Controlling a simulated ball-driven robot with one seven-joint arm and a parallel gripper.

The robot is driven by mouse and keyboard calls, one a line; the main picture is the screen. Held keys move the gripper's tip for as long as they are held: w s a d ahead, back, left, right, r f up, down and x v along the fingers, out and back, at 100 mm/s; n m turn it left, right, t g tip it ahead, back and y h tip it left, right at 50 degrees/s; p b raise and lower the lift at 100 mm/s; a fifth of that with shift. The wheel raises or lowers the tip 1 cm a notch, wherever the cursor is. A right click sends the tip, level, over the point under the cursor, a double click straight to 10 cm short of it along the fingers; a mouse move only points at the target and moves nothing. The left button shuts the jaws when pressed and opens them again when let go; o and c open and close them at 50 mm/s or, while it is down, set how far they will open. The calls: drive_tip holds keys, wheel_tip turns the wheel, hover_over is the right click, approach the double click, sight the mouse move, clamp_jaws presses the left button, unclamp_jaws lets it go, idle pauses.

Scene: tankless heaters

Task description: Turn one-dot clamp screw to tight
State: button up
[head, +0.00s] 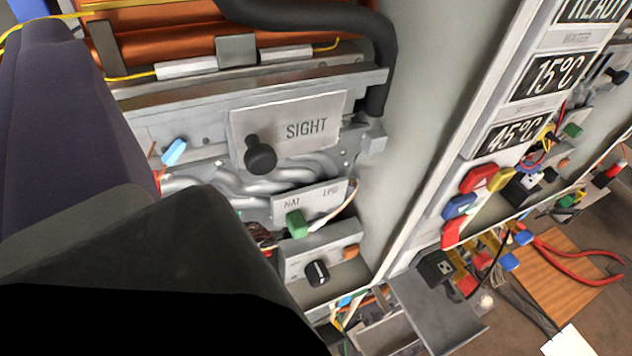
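I cannot make out a clamp screw with one dot for certain. A black block (435,268) with a pale dotted face sits at the lower right edge of the heater housing. Another black block (524,188) with pale marks sits further right, under the displays. Their dots are too small to count. Large dark parts that look like my own arm fill the lower left and hide that side of the heater. No fingertips show, so I cannot see whether my gripper is open or holds anything.
The open heater shows a SIGHT plate (288,131) with a black knob (260,155), a green NAT/LPG switch (297,224) and a black dial (317,273). Displays (548,77) and coloured buttons (480,180) are right. Red-handled pliers (570,272) lie on a wooden board (560,290).

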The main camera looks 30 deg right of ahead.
drive_tip(key=s+d+f+m+g+h+b, duration=0.1)
drive_tip(key=d+f+m+h+b, duration=0.1)
drive_tip(key=d+f+b, duration=0.3)
drive_tip(key=shift+s+f+b, duration=0.3)
drive_tip(key=shift+f+b, duration=0.05)
drive_tip(key=shift+f, duration=0.1)
